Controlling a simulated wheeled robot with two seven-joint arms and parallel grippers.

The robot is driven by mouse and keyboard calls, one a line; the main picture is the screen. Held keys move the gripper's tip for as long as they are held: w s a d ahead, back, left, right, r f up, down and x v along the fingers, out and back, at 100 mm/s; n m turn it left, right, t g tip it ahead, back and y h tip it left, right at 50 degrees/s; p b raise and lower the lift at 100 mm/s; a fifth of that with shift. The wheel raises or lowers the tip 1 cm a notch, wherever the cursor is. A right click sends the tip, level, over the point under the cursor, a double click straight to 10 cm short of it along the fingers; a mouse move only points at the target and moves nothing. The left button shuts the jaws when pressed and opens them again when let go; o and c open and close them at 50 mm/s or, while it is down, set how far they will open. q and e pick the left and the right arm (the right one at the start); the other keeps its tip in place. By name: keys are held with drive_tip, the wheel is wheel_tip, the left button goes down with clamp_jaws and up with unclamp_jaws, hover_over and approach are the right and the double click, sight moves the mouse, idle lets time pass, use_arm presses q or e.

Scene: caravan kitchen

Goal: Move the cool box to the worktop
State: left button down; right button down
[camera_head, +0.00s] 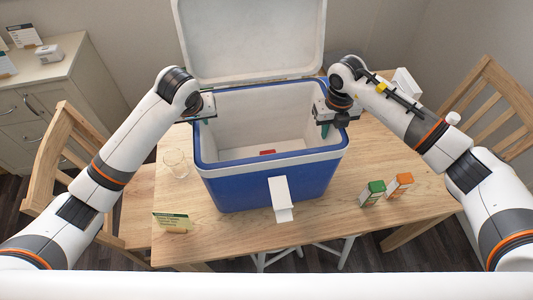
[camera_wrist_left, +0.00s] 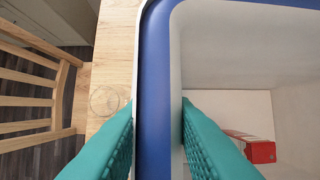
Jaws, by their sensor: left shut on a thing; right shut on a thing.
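The blue and white cool box (camera_head: 240,192) stands on the wooden table (camera_head: 235,240) with its white lid (camera_head: 250,40) raised at the back. My left gripper (camera_head: 200,118) is shut on the box's left rim. In the left wrist view its teal fingers (camera_wrist_left: 158,140) straddle the blue and white wall, one outside and one inside. My right gripper (camera_head: 326,122) is shut on the right rim. A red and white item (camera_wrist_left: 250,147) lies inside the box; it shows as a small red patch (camera_head: 267,152) in the head view. A worktop (camera_head: 50,60) is at the upper left.
A glass (camera_head: 175,163) and a small sign (camera_head: 172,222) stand left of the box. A green carton (camera_head: 372,193) and an orange carton (camera_head: 399,185) stand to its right. Wooden chairs flank the table, left (camera_head: 75,160) and right (camera_head: 490,100). Small cards and a white item (camera_head: 48,53) are on the worktop.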

use_arm(q)
drive_tip(key=shift+s+d+f, duration=0.1)
drive_tip(key=shift+d, duration=0.1)
use_arm(e)
drive_tip(key=shift+d, duration=0.1)
